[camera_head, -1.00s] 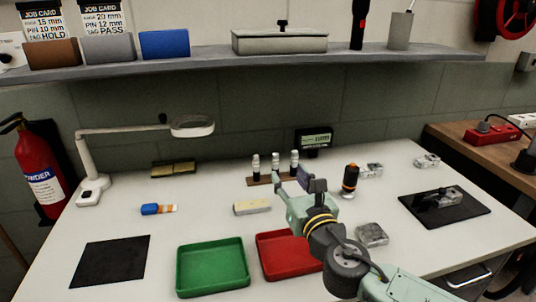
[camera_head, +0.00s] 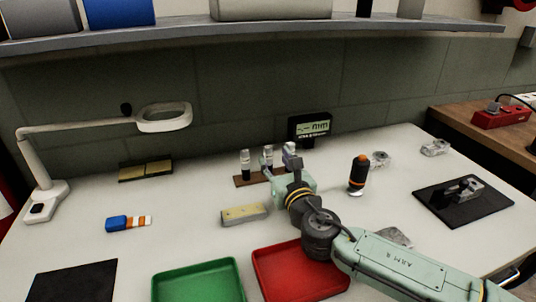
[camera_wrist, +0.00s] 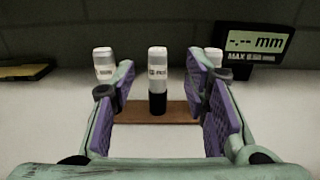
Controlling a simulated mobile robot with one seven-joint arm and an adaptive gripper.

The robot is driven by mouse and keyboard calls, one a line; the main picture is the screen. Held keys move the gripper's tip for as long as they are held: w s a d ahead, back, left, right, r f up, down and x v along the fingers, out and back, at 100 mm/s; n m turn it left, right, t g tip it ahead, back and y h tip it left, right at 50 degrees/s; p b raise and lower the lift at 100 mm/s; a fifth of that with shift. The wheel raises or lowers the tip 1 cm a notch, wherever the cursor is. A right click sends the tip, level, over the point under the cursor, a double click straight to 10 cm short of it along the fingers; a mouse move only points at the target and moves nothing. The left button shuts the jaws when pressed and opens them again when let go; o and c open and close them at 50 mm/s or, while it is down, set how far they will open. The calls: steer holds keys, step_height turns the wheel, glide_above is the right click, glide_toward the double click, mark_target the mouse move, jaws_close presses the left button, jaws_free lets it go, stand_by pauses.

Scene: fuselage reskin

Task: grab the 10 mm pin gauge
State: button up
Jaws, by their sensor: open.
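Three pin gauges with white tops and dark lower parts stand upright in a brown rack (camera_head: 243,181) at the back of the white table. In the head view they are the left pin (camera_head: 245,160), middle pin (camera_head: 268,156) and right pin (camera_head: 290,149). Their labels are too small to read, so I cannot tell which is 10 mm. My gripper (camera_head: 281,168) is open in front of the rack. In the wrist view the middle pin (camera_wrist: 157,82) shows between the purple-padded fingers of my gripper (camera_wrist: 160,88). The fingers partly cover the left pin (camera_wrist: 103,62) and right pin (camera_wrist: 213,64).
A display (camera_head: 311,127) stands behind the rack. An orange-and-black tool (camera_head: 358,172) stands to the right. A pale block (camera_head: 244,214), green tray (camera_head: 200,283) and red tray (camera_head: 290,275) lie in front. A magnifier lamp (camera_head: 162,117) is at left.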

mark_target(269, 151)
steer(key=p+x, duration=0.2)
steer(key=x, duration=0.2)
steer(key=shift+w+a+r, duration=0.15)
steer(key=shift+a, duration=0.1)
steer(key=shift+w+a, duration=0.1)
steer(key=shift+w, duration=0.4)
steer(key=shift+c, duration=0.6)
jaws_close()
